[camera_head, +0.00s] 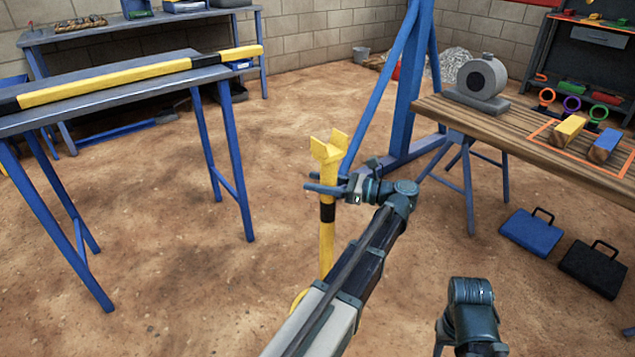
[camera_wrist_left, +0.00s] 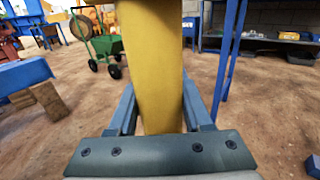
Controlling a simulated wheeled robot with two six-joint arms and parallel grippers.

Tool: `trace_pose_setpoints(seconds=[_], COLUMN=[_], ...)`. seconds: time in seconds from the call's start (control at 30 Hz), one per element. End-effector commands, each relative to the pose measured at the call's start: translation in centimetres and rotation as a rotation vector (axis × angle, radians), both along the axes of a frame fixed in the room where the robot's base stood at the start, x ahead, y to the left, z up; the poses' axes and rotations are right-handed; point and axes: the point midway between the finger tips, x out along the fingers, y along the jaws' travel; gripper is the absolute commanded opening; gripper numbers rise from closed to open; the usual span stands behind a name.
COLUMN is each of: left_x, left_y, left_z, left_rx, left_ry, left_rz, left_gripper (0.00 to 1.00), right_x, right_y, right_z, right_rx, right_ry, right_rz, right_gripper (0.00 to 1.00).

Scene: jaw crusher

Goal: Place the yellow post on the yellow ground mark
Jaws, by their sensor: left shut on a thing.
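The yellow post (camera_head: 327,245) stands roughly upright in the head view, with a forked top and a black band partway up. My left gripper (camera_head: 328,188) is shut on it, just above the black band. In the left wrist view the yellow post (camera_wrist_left: 153,60) fills the gap between the two fingers of the left gripper (camera_wrist_left: 158,105). The post's foot is hidden behind my left arm. A yellow curved edge (camera_head: 298,299) shows beside that arm at ground level; I cannot tell whether it is the ground mark or the post's base. My right gripper's fingers are not visible.
A blue trestle table (camera_head: 125,84) bears a yellow-black bar (camera_head: 130,75) at left. A blue frame (camera_head: 403,95) stands behind the post. A wooden workbench (camera_head: 520,140) is at right, with a blue case (camera_head: 531,232) and a black case (camera_head: 593,268) below. The dirt floor around the post is clear.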

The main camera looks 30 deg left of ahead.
Motion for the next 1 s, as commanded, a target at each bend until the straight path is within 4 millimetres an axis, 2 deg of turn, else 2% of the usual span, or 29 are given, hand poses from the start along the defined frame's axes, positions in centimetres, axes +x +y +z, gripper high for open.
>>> trace_pose_setpoints(seconds=[0.23, 0.27, 0.4, 0.43, 0.77, 1.0], left_x=[0.0, 0.0, 0.0, 0.0, 0.0, 1.1], left_y=[0.0, 0.0, 0.0, 0.0, 0.0, -3.6], left_z=[-0.1, -0.2, -0.1, -0.1, 0.3, 0.1], left_rx=[0.005, 0.0, 0.0, 0.0, 0.0, 0.0], left_ry=[-0.001, 0.0, 0.0, 0.0, 0.0, 0.0], left_rz=[0.0, 0.0, 0.0, 0.0, 0.0, -0.003], left_gripper=[0.0, 0.51, 0.77, 0.8, 0.8, 0.8], right_x=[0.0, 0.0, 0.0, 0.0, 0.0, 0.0], right_y=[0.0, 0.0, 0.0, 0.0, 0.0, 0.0], right_z=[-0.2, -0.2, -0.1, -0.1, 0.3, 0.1], right_rx=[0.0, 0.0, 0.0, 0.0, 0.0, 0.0], right_ry=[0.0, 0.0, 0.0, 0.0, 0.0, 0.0], right_rz=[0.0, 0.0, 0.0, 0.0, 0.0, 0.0], right_gripper=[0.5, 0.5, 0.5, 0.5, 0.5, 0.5])
